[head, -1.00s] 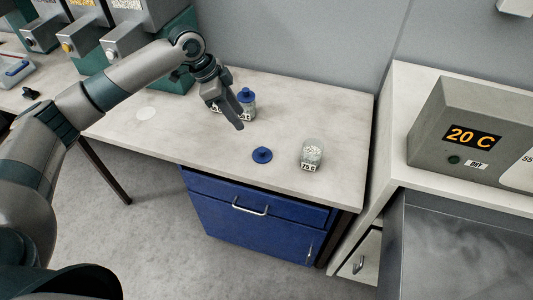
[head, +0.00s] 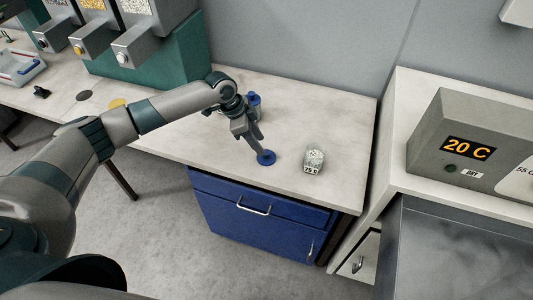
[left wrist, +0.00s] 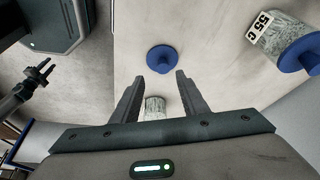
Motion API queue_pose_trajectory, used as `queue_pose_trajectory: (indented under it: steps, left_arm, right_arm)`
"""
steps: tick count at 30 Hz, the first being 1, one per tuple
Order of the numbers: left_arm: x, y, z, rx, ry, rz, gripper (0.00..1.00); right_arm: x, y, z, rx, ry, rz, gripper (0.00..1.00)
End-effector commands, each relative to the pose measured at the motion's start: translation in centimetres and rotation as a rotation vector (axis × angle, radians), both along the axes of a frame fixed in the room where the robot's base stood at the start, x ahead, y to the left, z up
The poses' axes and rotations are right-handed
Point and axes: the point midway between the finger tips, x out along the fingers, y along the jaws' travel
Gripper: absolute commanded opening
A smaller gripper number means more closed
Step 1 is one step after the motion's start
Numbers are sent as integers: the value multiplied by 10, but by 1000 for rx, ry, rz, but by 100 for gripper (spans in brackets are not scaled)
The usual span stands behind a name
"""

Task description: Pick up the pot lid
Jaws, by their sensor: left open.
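The pot lid is a blue disc with a knob (head: 266,158), lying on the pale table. It also shows in the left wrist view (left wrist: 163,58), just past my fingertips and roughly centred between them. My left gripper (head: 258,150) is open and empty, pointing down over the lid, whose far side it partly hides. Its two fingers stand apart in the left wrist view (left wrist: 163,74). An open pot marked 75 C (head: 315,160), filled with pale bits, stands right of the lid. A dark forked shape at the wrist view's left may be my right gripper; its state is unclear.
A second pot with a blue lid (head: 253,103) stands behind my left gripper; its 55 C label shows in the left wrist view (left wrist: 265,25). Dispensers (head: 135,45) stand at the back left. A grey unit reading 20 C (head: 470,140) is at right.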

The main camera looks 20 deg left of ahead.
Motion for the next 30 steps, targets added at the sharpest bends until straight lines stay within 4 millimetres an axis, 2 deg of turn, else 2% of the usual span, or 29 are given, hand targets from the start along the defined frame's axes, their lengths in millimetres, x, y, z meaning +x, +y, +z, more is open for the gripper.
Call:
queue_pose_trajectory:
  steps: [4, 14, 19, 30]
  left_arm:
    - [1, -3, -8, 0, 0, -1, 40]
    - [1, -3, -9, 1, 0, -1, 40]
    - [3, -5, -13, 1, 3, 0, 40]
    - [12, -15, -48, 0, 2, 0, 40]
  right_arm:
    - [0, -5, 3, -4, 0, 2, 31]
    - [0, -10, 3, -10, 1, 2, 31]
    - [0, -10, 10, -9, 0, 2, 31]
    - [0, -6, 31, -6, 0, -1, 31]
